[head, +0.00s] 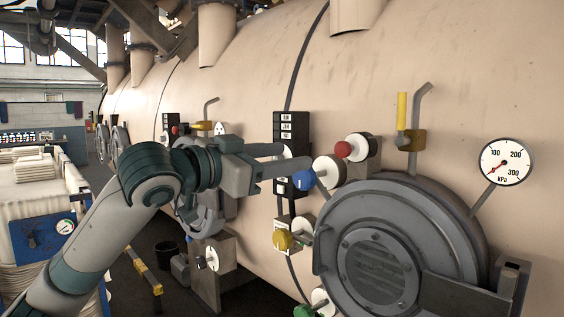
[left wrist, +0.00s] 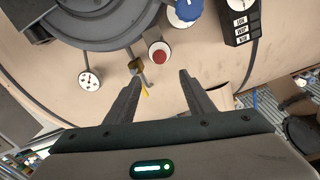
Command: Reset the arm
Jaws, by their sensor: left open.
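My left arm comes in from the left in the head view. Its gripper (head: 283,167) is open, with its two fingers pointing right in front of the beige machine, near a blue knob (head: 304,179) and a red button (head: 343,149). In the left wrist view the open fingers (left wrist: 156,92) stand apart with nothing held between them. The red button (left wrist: 159,55) and the blue knob (left wrist: 187,10) lie beyond the fingertips there. Whether a fingertip touches the blue knob I cannot tell. My right gripper is not in view.
A round grey hatch (head: 375,262) juts out at the lower right. A pressure gauge (head: 505,162), a yellow-handled valve (head: 402,112) and a yellow knob (head: 283,240) stick out from the beige vessel (head: 420,60). A cart with white cloth (head: 30,180) stands at left.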

